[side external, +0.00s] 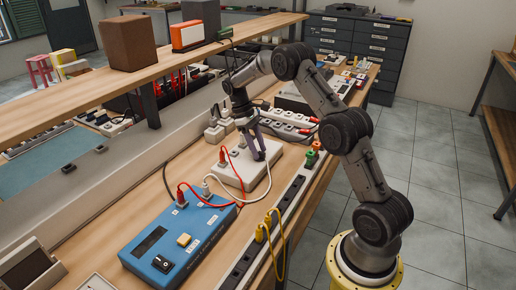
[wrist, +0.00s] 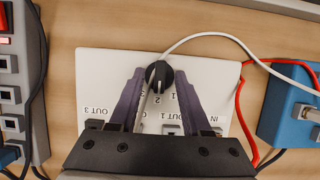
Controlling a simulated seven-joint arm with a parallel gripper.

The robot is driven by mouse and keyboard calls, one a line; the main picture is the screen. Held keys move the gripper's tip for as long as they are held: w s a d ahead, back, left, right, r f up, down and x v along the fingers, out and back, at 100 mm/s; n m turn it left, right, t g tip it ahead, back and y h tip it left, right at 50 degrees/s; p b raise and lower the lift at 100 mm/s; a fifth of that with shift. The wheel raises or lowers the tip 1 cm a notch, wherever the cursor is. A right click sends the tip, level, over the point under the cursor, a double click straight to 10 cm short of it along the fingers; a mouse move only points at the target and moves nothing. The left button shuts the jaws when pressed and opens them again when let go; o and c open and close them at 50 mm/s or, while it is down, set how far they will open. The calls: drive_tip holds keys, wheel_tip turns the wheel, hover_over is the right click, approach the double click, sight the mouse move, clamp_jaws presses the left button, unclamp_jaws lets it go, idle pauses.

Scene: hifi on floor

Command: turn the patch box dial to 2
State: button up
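The patch box is a pale flat box (side external: 235,174) on the bench, in the middle of the side view. It fills the middle of the wrist view (wrist: 105,70), with upside-down labels such as OUT 3, IN, 1 and 2. Its black round dial (wrist: 159,75) stands near the box's centre. My gripper (wrist: 159,73) reaches down over the box; it also shows in the side view (side external: 258,155). Its two purple fingers are apart, one each side of the dial, with narrow gaps.
A white cable (wrist: 215,36) runs from beside the dial to the right. A red cable (wrist: 240,110) passes the box's right edge. A blue instrument (side external: 175,235) stands nearer the camera. Power strips (side external: 285,130) lie behind and beside the box.

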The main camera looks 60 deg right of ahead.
drive_tip(key=v, duration=1.3)
drive_tip(key=shift+w+r, duration=0.15)
drive_tip(key=shift+r, duration=0.15)
